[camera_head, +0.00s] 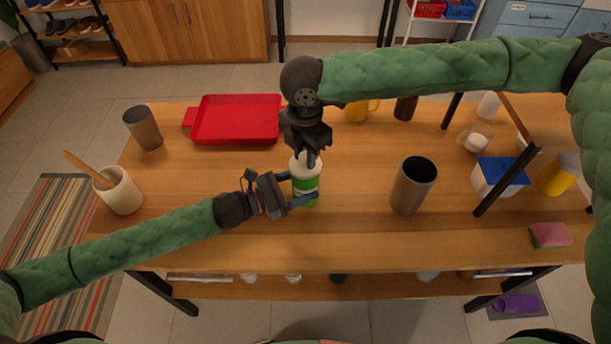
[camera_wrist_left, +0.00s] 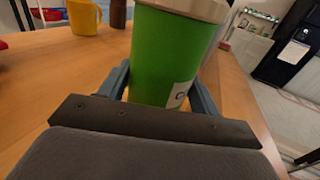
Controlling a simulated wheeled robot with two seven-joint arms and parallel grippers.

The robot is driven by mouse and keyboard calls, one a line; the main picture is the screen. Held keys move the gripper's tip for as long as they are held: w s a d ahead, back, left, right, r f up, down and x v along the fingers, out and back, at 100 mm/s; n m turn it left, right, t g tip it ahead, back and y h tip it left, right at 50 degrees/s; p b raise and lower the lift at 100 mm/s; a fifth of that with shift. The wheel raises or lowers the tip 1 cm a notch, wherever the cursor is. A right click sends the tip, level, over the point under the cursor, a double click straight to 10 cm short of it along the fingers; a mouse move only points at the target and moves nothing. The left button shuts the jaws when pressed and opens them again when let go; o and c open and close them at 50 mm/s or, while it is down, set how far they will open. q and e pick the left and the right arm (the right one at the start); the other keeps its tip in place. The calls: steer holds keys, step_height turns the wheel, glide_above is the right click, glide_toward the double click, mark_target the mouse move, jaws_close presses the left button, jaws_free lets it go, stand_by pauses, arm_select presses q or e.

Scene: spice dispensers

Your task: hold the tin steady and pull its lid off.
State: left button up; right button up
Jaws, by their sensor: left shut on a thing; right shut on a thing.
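A green tin (camera_head: 306,189) with a pale lid (camera_head: 299,170) stands upright on the wooden table near its middle. My left gripper (camera_head: 302,188) is shut around the tin's green body from the left. The left wrist view shows the green tin (camera_wrist_left: 172,58) between its two blue fingers, with the pale lid (camera_wrist_left: 200,8) partly cut off at the top. My right gripper (camera_head: 308,160) points down from above and is shut on the lid. The lid sits on the tin, with no gap that I can make out; the right fingers hide part of it.
A red tray (camera_head: 236,121) lies behind to the left. A grey cup (camera_head: 144,128) and a white pot with a wooden spoon (camera_head: 120,192) stand at left. A dark cylinder (camera_head: 412,186) stands right of the tin. A blue-lidded box (camera_head: 497,178) and a sponge (camera_head: 550,235) are farther right.

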mark_target(305, 154)
arm_select(q)
steer(key=shift+f, duration=0.25)
steer(key=shift+c, duration=0.2)
arm_select(e)
steer(key=shift+w+r, duration=0.1)
steer(key=shift+r, duration=0.2)
arm_select(q)
steer(key=shift+w+a, duration=0.1)
steer(key=shift+w, duration=0.05)
arm_select(e)
steer(key=shift+r, duration=3.45)
arm_select(q)
steer(key=o, duration=1)
steer(key=shift+r, duration=0.1)
steer(key=shift+a, duration=0.1)
steer(key=v, duration=1.1)
steer(key=shift+a, duration=0.35)
